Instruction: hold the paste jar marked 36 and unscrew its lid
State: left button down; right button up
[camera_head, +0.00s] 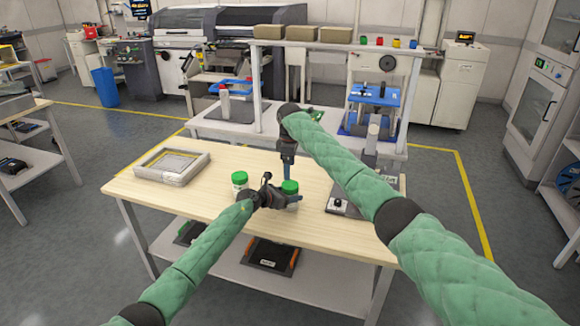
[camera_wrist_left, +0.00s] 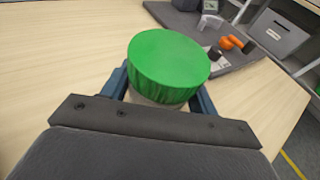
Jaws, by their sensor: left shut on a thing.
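A paste jar with a green lid (camera_head: 290,187) stands at the near middle of the wooden table, in my left gripper (camera_head: 279,198). In the left wrist view the green lid (camera_wrist_left: 168,65) is on the jar, with the pale jar body (camera_wrist_left: 155,102) between blue fingers. My left gripper is shut on this jar. No number is readable on it. A second green-lidded jar (camera_head: 240,183) stands just to the left. My right gripper (camera_head: 286,176) points down just above or behind the held jar's lid. Its fingers overlap, so its opening does not show.
A grey tray (camera_head: 172,167) lies at the table's left. A dark mat with small tools (camera_head: 345,203) lies at the right. A white shelf bench (camera_head: 230,128) stands behind the table. The table (camera_head: 190,198) is bare between the tray and the jars.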

aim_at(290, 185)
jog(key=m, duration=2.1)
jog(key=shift+d, duration=0.1)
jog(key=m, duration=0.7)
jog(key=shift+f+m, duration=0.3)
jog(key=shift+f, duration=3.7)
jog(key=shift+c, duration=0.2)
